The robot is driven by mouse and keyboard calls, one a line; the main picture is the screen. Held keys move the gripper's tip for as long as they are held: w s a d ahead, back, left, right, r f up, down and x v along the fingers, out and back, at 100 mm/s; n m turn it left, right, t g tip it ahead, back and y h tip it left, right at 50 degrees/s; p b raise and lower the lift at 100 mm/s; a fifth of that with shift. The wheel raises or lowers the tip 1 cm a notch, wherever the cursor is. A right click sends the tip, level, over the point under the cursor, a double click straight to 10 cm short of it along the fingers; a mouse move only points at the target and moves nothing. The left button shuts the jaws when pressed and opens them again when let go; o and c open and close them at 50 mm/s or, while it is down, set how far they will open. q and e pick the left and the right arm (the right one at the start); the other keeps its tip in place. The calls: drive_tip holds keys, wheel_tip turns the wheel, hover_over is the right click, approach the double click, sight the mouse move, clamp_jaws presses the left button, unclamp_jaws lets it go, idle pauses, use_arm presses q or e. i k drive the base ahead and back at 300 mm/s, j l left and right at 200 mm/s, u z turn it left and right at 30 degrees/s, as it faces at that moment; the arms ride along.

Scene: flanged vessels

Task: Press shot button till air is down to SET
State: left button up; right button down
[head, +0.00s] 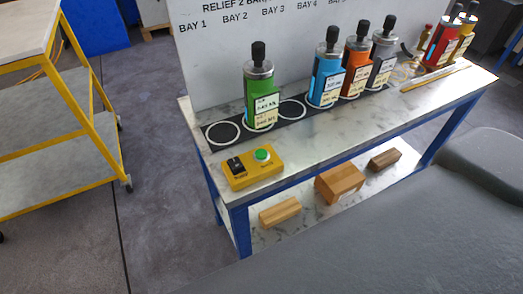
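A yellow control box (253,168) lies on the near left part of the bench top. It carries a round green button (263,155) and a black switch or knob (236,165); their labels are too small to read. No air reading or SET mark can be made out. Neither of my grippers is in the head view, and nothing is seen touching the button. A large dark grey shape, probably part of my own body, fills the lower right.
Green (261,96), blue (326,72), orange (356,62) and grey (383,55) vessels stand along the bench (330,133). Red (443,42) and yellow (463,40) ones stand farther right. Wooden blocks (340,183) lie on the lower shelf. A yellow-framed cart (62,105) stands left.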

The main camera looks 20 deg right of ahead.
sight(260, 155)
drive_tip(key=k+l, duration=1)
drive_tip(key=k+l+z, duration=0.1)
drive_tip(key=z, duration=1.35)
drive_tip(key=k+l, duration=0.05)
drive_tip(key=l, duration=0.05)
